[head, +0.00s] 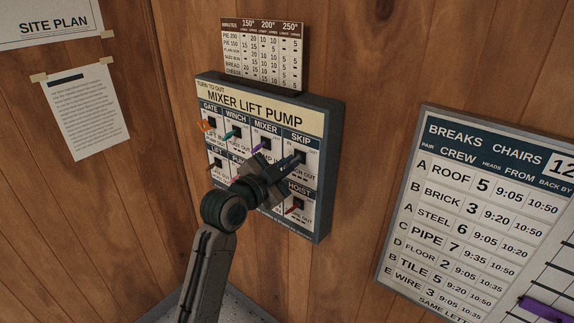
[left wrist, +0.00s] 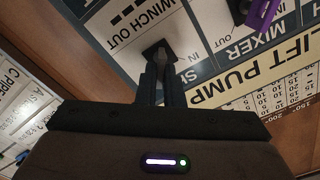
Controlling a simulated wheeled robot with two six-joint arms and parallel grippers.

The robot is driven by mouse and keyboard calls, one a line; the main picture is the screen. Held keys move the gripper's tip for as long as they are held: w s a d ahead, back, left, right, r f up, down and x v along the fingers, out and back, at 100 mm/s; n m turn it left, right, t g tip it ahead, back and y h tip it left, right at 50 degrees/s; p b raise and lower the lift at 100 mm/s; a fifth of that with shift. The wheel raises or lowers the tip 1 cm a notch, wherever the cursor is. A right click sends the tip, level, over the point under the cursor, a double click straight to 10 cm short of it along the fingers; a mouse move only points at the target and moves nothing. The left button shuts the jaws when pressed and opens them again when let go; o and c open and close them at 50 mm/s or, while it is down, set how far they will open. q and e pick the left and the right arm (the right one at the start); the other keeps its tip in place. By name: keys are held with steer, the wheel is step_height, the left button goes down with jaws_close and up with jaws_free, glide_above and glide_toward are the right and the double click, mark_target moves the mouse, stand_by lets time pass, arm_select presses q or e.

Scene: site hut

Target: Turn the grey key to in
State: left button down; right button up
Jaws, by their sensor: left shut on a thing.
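The panel headed MIXER LIFT PUMP (head: 322,150) hangs on the wood wall, with rows of coloured keys. My left gripper (head: 294,161) reaches up to the SKIP place at the top right of the panel. In the left wrist view its fingers (left wrist: 160,78) are shut on the grey key (left wrist: 160,52), which sits in a dark socket. The fingers hide most of the grey key, so its exact angle is hard to tell. My right gripper is not in view.
The purple MIXER key (head: 260,146) is close beside the left gripper. The red HOIST key (head: 294,210) is below it. Orange GATE (head: 207,125) and teal WINCH (head: 232,133) keys are to the left. A breaks board (head: 480,205) hangs at right.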

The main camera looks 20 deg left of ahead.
arm_select(q)
steer(key=n+p, duration=0.2)
steer(key=n, duration=0.2)
steer(key=n+p, duration=0.3)
steer(key=shift+a+r+n, duration=0.15)
steer(key=shift+r+n, duration=0.05)
steer(key=shift+n, duration=0.2)
steer(key=n+p, duration=0.3)
steer(key=n, duration=0.2)
steer(key=shift+w+a, duration=0.1)
steer(key=shift+f+n+p, duration=0.15)
steer(key=shift+n+p, duration=0.85)
steer(key=shift+n, duration=0.4)
steer(key=c, duration=1.6)
jaws_free()
steer(key=shift+o, duration=0.2)
